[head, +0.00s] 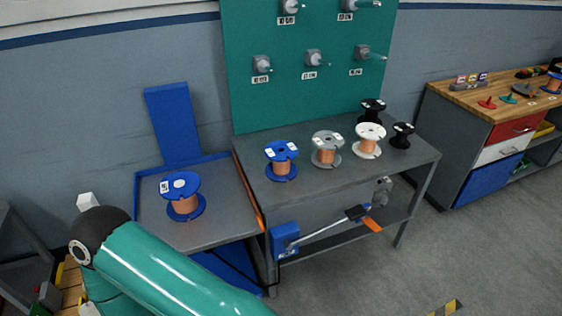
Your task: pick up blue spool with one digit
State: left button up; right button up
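One blue spool (184,207) stands upright on the blue-edged grey side table at the left. The other blue spool (281,170) stands upright at the left end of the grey workbench. Both have white labels on their top flanges, too small to read. A teal arm link of mine with a black joint crosses the lower left, in front of the side table. Neither of my grippers shows.
A grey-and-copper spool (326,155), a white spool (368,147) and two black spools (402,141) (372,112) stand along the workbench (300,192). A teal board (310,95) with labelled pegs rises behind. A wooden-topped cabinet (440,99) stands right, beyond open floor.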

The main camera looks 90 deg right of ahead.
aim_at(281, 161)
jog(key=z, duration=0.05)
jog(key=k, duration=0.5)
jog(key=u, duration=0.05)
jog(key=i, duration=0.15)
jog(key=z, duration=1.75)
jog(key=i, duration=0.9)
jog(key=u, duration=0.2)
jog(key=k, duration=0.75)
jog(key=z, duration=0.25)
jog(key=i, duration=0.6)
